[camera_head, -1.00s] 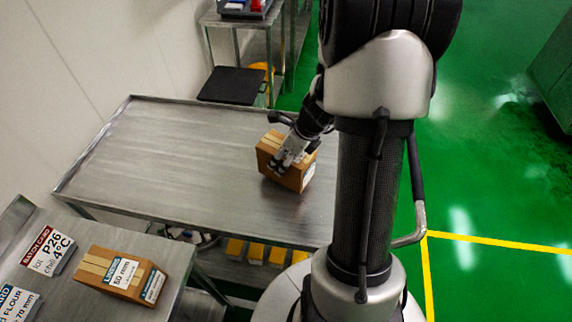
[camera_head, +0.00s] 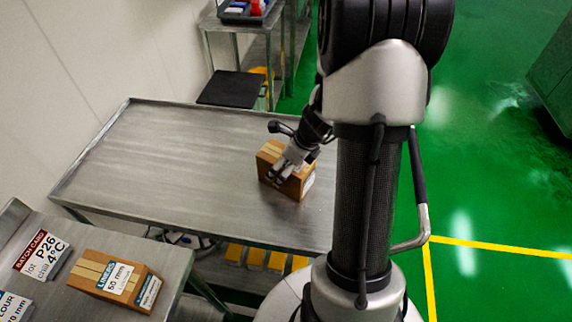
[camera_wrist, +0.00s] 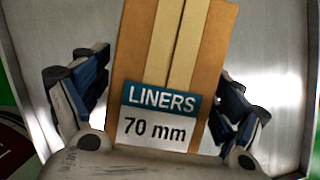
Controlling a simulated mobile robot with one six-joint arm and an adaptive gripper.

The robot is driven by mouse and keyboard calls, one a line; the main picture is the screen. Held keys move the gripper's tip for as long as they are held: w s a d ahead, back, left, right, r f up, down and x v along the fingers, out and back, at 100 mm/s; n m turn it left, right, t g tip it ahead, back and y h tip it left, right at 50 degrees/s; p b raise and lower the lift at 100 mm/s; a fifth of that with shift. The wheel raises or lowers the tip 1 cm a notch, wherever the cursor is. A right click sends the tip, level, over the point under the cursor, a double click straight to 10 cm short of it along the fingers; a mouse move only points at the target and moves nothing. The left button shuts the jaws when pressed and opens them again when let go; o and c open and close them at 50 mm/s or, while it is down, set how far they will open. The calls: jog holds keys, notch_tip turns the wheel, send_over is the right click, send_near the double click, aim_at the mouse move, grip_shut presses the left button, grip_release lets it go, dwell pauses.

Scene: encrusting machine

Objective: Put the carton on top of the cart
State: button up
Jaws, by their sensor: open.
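A brown carton (camera_head: 299,188) sits on the right part of a steel top with a raised rim (camera_head: 175,155), which looks like the cart. In the wrist view the carton (camera_wrist: 203,55) shows pale tape stripes and a label reading LINERS 70 mm. My gripper (camera_head: 283,172) is at the carton from above. In the wrist view the fingers of my gripper (camera_wrist: 168,82) are open, one on each side of the carton, with a gap visible at the left. Whether the right finger touches it I cannot tell.
Another carton (camera_head: 90,273), labelled LINERS 50 mm, lies on a steel table (camera_head: 183,262) at lower left, beside a batch card (camera_head: 42,255). A black stool seat (camera_head: 231,88) stands behind the steel top. Yellow items (camera_head: 255,257) sit below it. Its left and middle are clear.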

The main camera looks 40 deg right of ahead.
jog(key=p+v, duration=0.6)
jog(key=v, duration=0.6)
jog(key=shift+r, duration=0.2)
jog(key=s+a+r+n, duration=0.2)
jog(key=a+r+n, duration=0.8)
jog(key=a+n, duration=0.4)
jog(key=s+a+r+n, duration=0.3)
jog(key=s+n, duration=0.3)
jog(key=n, duration=0.3)
jog(key=s+a+r+n+h, duration=0.1)
jog(key=s+a+r+n, duration=0.2)
jog(key=n, duration=0.6)
jog(key=s+a, duration=0.1)
jog(key=s, duration=0.1)
jog(key=shift+s+a+r, duration=0.15)
jog(key=shift+s+r, duration=0.2)
jog(key=shift+r, duration=0.05)
